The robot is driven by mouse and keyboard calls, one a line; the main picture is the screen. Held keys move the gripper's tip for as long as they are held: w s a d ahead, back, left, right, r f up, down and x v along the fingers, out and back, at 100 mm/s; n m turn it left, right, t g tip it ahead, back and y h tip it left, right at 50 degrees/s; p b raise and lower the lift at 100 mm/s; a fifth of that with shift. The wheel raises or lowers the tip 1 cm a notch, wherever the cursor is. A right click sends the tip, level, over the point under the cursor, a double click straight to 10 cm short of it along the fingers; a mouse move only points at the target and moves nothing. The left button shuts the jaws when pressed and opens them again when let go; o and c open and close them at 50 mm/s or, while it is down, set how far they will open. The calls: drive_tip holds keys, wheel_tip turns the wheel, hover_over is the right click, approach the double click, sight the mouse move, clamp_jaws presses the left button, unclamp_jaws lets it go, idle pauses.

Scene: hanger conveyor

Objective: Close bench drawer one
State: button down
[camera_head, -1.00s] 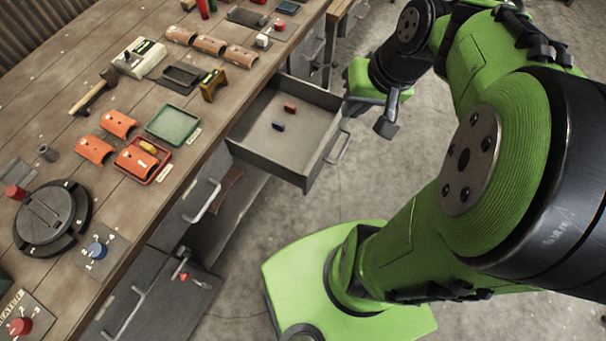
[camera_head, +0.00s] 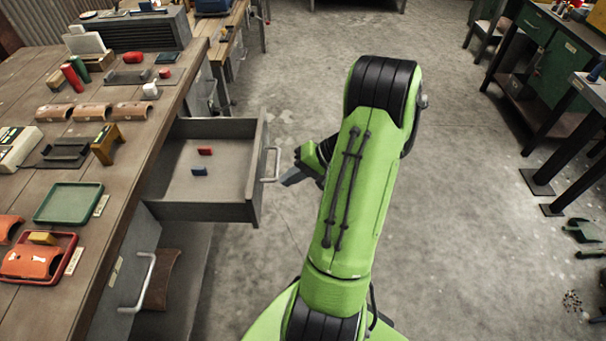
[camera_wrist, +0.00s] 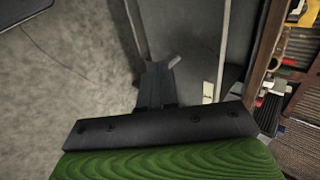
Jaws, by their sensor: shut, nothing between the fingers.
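The bench drawer (camera_head: 205,209) stands pulled out from the bench's right side in the head view. A red block (camera_head: 205,151) and a blue block (camera_head: 200,171) lie inside it. Its pale bar handle (camera_head: 276,166) is on the front panel. My gripper (camera_head: 289,180) is shut and empty, just right of the handle, with a small gap seeming to lie between them. My forearm hides part of the gripper.
The wooden bench (camera_head: 120,181) holds a green tray (camera_head: 70,203), a red tray (camera_head: 62,270) and orange curved pieces.

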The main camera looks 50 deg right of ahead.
sight(259, 186)
drive_tip(key=w+a, duration=0.1)
drive_tip(key=w+a+f+b, duration=0.1)
drive_tip(key=w, duration=0.1)
drive_tip(key=shift+w+a, duration=0.25)
drive_tip(key=shift+a, duration=0.15)
drive_tip(key=shift+w+a, duration=0.2)
drive_tip(key=shift+w, duration=0.1)
